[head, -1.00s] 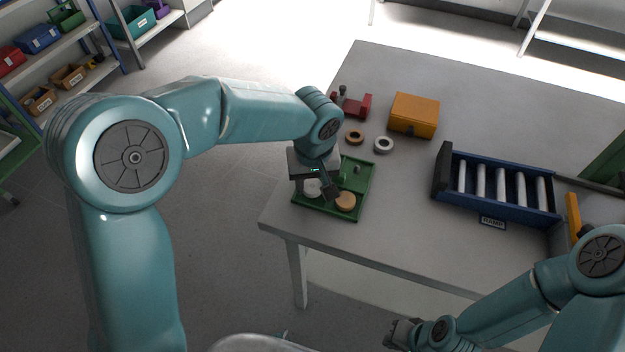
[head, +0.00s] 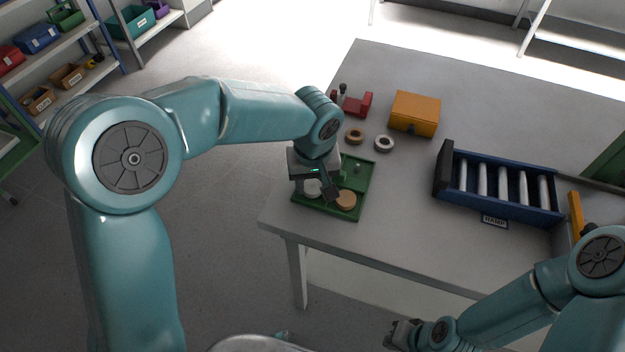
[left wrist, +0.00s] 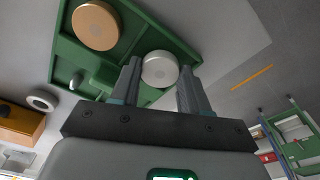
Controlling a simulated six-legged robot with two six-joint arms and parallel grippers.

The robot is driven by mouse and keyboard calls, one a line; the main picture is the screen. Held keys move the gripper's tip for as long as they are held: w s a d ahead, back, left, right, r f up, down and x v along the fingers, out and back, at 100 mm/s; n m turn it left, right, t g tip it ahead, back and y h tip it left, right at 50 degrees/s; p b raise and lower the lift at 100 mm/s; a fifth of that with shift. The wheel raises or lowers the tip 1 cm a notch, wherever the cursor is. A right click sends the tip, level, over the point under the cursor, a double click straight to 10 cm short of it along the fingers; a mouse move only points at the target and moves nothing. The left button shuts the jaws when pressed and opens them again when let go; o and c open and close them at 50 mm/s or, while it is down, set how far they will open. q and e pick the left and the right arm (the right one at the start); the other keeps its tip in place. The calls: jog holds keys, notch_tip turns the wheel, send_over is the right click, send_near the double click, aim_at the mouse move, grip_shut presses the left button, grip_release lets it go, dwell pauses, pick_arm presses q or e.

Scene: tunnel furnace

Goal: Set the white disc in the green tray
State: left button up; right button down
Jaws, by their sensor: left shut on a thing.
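The white disc (head: 312,188) is between the fingers of my left gripper (head: 318,190), over the near left part of the green tray (head: 359,173). In the left wrist view the white disc (left wrist: 160,68) sits between the two fingertips, inside the tray's outline near its rim (left wrist: 178,41). I cannot tell whether it touches the tray floor. A tan disc (head: 345,200) lies in the tray to the right of it. My left gripper is shut on the white disc and partly hides it. My right gripper (head: 392,336) is low at the bottom, its fingers unclear.
A brown ring (head: 354,136), a white ring (head: 384,144), a red fixture (head: 356,106) and an orange box (head: 414,114) stand behind the tray. A blue roller rack (head: 502,187) is at the right. The table (head: 400,220) is clear between tray and rack.

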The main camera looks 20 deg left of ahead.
pick_arm(q)
jog(key=shift+f, duration=0.15)
dwell(0.3)
jog(key=o, duration=1.4)
jog(key=shift+o, duration=0.2)
jog(key=shift+r+p, duration=2.35)
jog(key=shift+r, duration=1.25)
